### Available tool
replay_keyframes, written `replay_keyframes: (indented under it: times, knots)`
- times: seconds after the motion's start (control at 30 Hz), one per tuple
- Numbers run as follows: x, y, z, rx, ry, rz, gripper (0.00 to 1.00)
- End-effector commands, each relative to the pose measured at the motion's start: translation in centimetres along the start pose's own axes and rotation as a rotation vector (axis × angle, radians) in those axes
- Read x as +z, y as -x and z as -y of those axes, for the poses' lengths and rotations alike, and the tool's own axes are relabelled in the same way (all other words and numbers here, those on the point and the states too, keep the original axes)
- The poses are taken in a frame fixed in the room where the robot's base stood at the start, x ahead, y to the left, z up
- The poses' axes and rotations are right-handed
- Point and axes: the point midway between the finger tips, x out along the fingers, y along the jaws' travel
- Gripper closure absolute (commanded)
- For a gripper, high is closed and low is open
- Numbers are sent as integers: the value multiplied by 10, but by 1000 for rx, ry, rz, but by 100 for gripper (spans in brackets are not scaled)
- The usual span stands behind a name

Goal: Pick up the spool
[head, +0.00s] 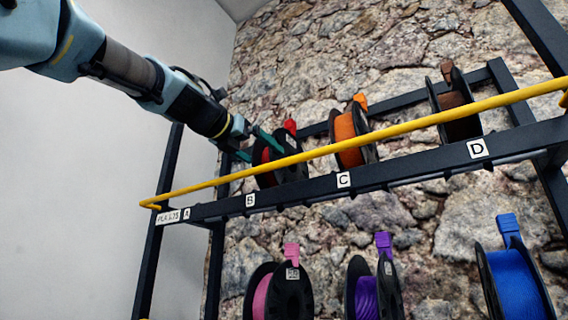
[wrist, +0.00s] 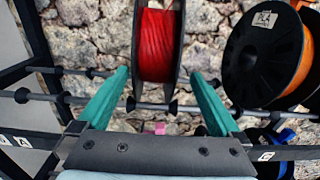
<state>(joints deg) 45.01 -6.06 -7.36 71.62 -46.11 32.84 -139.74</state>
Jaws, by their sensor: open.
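A red spool (head: 267,155) with black flanges sits on the upper rack row above label B, with a red tab on top. In the wrist view the red spool (wrist: 157,45) is at the top centre, upright on thin rods. My gripper (head: 262,146) is open beside it in the head view, partly overlapping it. In the wrist view my gripper's teal fingers (wrist: 160,76) stand wide apart, one on each side of the spool's lower part. I see no finger clearly touching it.
An orange spool (head: 347,135) stands right of the red one and a brown spool (head: 458,112) farther right. A yellow bar (head: 400,122) crosses in front of the upper row. Pink (head: 262,297), purple (head: 366,297) and blue (head: 517,285) spools hang below.

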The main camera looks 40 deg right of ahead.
Motion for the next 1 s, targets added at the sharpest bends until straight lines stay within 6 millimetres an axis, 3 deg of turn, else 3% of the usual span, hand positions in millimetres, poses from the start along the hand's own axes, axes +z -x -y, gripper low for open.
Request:
replay_keyframes:
  times: [0.27, 0.57, 0.8, 1.0]
  knots:
    - [3, -18, -2, -1, 0, -1, 0]
    - [5, -58, -6, -1, 0, -1, 0]
    - [3, -61, -6, 1, -1, 1, 0]
    - [3, -61, -7, 1, -1, 1, 21]
